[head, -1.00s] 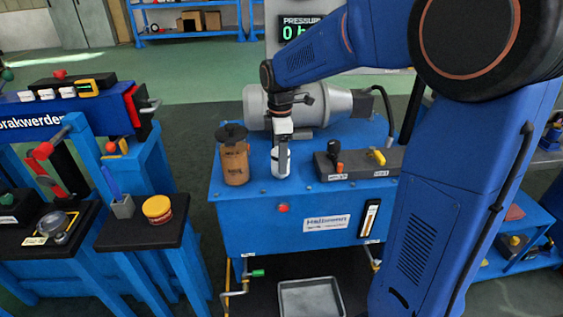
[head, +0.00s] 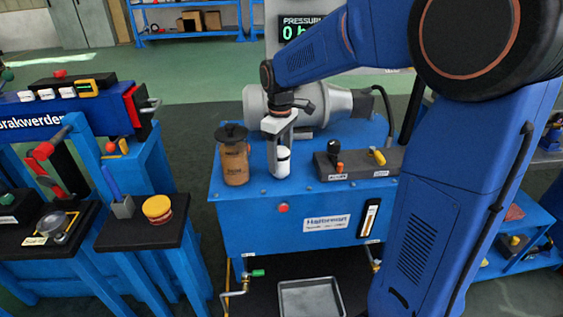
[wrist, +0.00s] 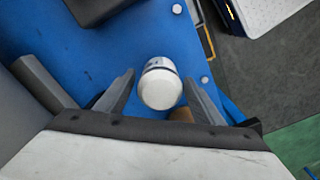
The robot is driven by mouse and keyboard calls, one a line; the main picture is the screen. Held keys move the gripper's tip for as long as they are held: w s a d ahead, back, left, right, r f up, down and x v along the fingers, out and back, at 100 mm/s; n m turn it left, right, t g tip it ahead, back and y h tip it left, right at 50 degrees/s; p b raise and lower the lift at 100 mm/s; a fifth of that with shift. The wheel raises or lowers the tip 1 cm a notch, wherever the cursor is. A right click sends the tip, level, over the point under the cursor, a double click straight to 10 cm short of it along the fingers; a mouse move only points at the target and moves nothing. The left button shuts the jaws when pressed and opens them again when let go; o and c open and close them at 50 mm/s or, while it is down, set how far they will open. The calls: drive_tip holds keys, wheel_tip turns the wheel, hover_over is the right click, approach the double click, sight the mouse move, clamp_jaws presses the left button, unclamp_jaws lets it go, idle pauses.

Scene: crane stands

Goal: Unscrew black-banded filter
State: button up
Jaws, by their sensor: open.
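The black-banded filter (head: 282,162) is a white canister with a dark band, upright on top of the blue power-unit tank (head: 240,212). It also shows in the wrist view (wrist: 160,86), its round white top facing the camera. My gripper (head: 279,152) is at the filter. In the wrist view my gripper (wrist: 158,92) is open, with one finger on each side of the filter and a gap visible on both sides. In the head view my gripper partly hides the filter's upper part.
A brown canister with a black cap (head: 234,160) stands close left of the filter. A grey motor (head: 320,104) lies behind it. A dark valve block (head: 350,164) with a black knob and yellow lever is to the right. A grey tray (head: 311,297) lies below.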

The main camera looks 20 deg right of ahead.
drive_tip(key=m, duration=0.4)
drive_tip(key=shift+m, duration=0.4)
drive_tip(key=c, duration=1.2)
drive_tip(key=shift+r, duration=0.1)
drive_tip(key=n, duration=0.4)
drive_tip(key=shift+n, duration=0.6)
